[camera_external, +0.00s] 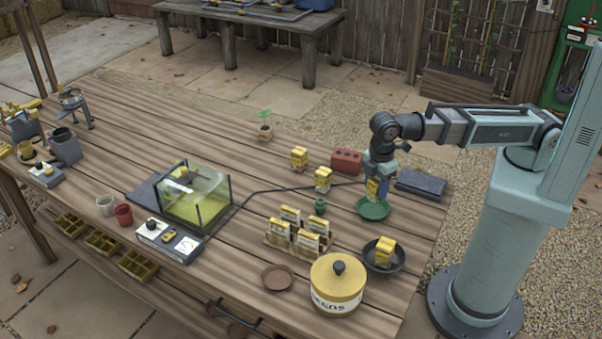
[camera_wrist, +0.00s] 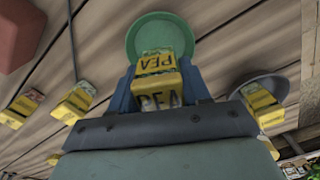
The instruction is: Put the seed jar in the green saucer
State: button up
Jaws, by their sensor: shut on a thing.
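In the external view the held jar (camera_external: 373,188) hangs below my wrist. The green saucer (camera_external: 374,209) is directly under the jar on the bench. In the wrist view the saucer (camera_wrist: 145,30) shows behind and beyond the jar, partly hidden by it. The jar looks about upright, over the saucer. I cannot tell whether its base touches the saucer.
Another sits in a dark dish (camera_external: 398,262) in front.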

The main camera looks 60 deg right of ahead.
aim_at(375, 197)
jog(key=shift+f, duration=2.25)
jog(key=o, duration=1.1)
jog(key=shift+f, duration=0.1)
notch_tip(375, 197, up, 12)
jog(key=shift+r, duration=0.15)
